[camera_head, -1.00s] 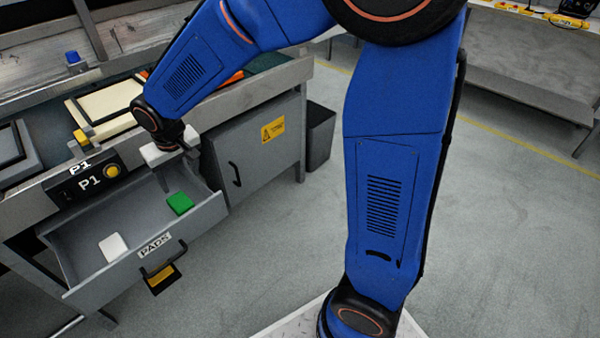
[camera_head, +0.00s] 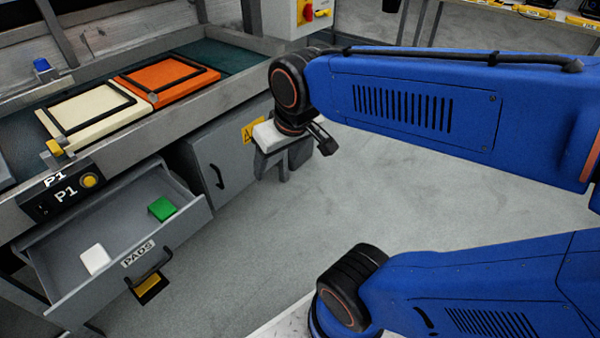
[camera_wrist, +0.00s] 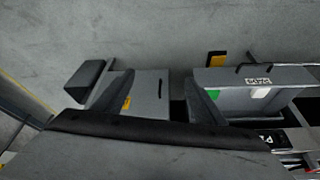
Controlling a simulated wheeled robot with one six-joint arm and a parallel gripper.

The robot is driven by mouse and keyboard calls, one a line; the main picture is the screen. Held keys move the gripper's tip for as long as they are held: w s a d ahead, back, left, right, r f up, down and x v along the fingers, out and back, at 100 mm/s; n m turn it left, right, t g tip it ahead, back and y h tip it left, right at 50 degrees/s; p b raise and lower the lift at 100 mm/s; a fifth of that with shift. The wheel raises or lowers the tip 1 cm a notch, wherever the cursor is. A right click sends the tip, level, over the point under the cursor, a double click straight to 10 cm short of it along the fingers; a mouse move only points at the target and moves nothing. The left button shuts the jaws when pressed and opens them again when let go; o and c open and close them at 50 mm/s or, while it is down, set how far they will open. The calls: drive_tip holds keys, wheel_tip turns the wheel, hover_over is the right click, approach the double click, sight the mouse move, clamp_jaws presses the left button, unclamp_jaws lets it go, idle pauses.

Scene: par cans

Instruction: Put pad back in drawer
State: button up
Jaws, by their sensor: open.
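The open drawer labelled PADS (camera_head: 186,226) juts out from the bench at the lower left. A green pad (camera_head: 162,208) lies inside it toward the right, and a white pad (camera_head: 95,259) lies inside toward the left. The drawer also shows in the wrist view (camera_wrist: 285,76), with the green pad (camera_wrist: 232,93) at its edge. My gripper (camera_head: 274,172) is open and empty, in the air to the right of the drawer, in front of the cabinet. Its two fingers (camera_wrist: 158,95) show apart in the wrist view with nothing between them.
A cream pad-like block (camera_head: 98,122) and an orange one (camera_head: 170,82), both with black frames, lie on the bench. A closed cabinet (camera_head: 222,150) adjoins the drawer. A P1 button box (camera_head: 65,192) sits above it. The floor (camera_head: 260,250) right of the drawer is clear.

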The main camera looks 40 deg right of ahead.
drive_tip(key=s+d, duration=0.2)
drive_tip(key=s, duration=0.3)
drive_tip(key=shift+s+f, duration=0.35)
drive_tip(key=shift+d, duration=0.1)
drive_tip(key=shift+c, duration=0.6)
idle(0.4)
